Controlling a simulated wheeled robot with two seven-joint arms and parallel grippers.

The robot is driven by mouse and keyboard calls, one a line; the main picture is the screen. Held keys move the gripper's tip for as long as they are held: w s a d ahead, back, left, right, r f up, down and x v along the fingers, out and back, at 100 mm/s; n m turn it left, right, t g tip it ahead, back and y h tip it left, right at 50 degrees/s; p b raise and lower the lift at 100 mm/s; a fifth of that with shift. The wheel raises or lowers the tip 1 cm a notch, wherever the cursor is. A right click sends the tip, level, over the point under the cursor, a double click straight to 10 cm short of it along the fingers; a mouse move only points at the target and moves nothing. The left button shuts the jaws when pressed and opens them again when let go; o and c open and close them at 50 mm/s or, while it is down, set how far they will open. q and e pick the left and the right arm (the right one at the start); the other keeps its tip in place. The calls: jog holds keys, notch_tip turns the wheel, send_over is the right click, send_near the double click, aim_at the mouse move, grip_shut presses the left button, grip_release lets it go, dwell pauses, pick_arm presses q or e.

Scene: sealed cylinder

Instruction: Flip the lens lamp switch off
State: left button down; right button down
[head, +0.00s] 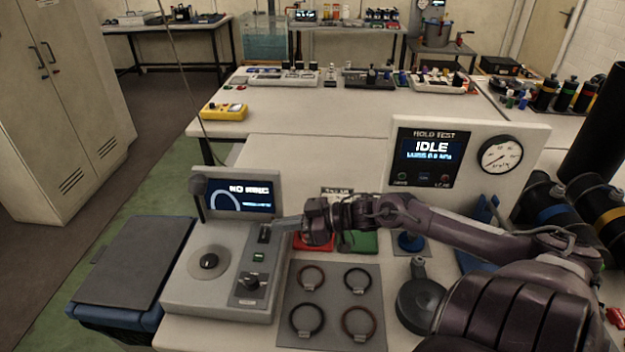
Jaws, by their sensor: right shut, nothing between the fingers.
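A grey inspection unit (187,277) stands at the front left of the table. It has a tilted screen (240,196) and a round pad with a dark centre (209,261). A small switch (264,233) sits on its right-hand panel, above a green-lit indicator (258,257) and a dark knob (251,281). I cannot tell which way the switch is tipped. My right gripper (279,224) reaches in from the right, shut and empty, with its tips just right of the switch. I cannot tell whether they touch. My left gripper is out of view.
A grey mat (333,293) with several rings lies right of the unit. Red (314,243) and green (362,242) trays sit behind it. A hold-test panel (468,160) reading IDLE stands at the back right. A dark-lidded blue bin (135,262) is at the left.

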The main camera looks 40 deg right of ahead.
jog(key=p+v, duration=0.1)
jog(key=v, duration=0.5)
jog(key=shift+s, duration=0.4)
jog(key=shift+d, duration=0.15)
